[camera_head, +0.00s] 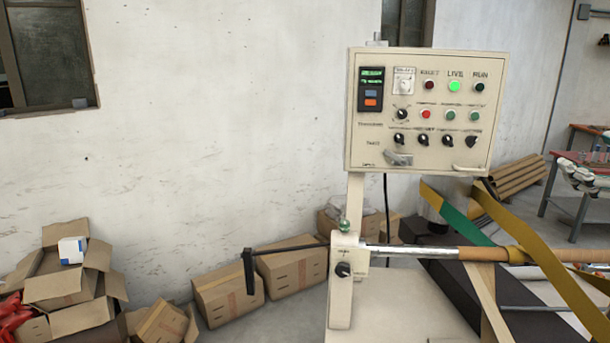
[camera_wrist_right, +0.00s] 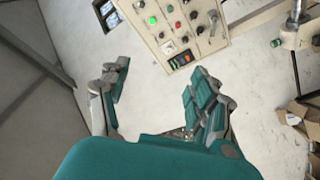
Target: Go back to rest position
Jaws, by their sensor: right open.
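The cream control panel (camera_head: 425,158) of the winder stands upright in the middle of the head view, with a green lamp (camera_head: 455,86) lit. The panel also shows in the wrist view (camera_wrist_right: 215,42), tilted, beyond the fingers and apart from them. My left gripper is in neither view.
The winder's horizontal shaft (camera_head: 410,251) runs right from its post, with yellow and green straps (camera_head: 445,208) around it. A black crank handle (camera_head: 249,270) sticks out left. Open cardboard boxes (camera_head: 75,270) stand at the wall. A red-topped table (camera_head: 590,158) is at the far right.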

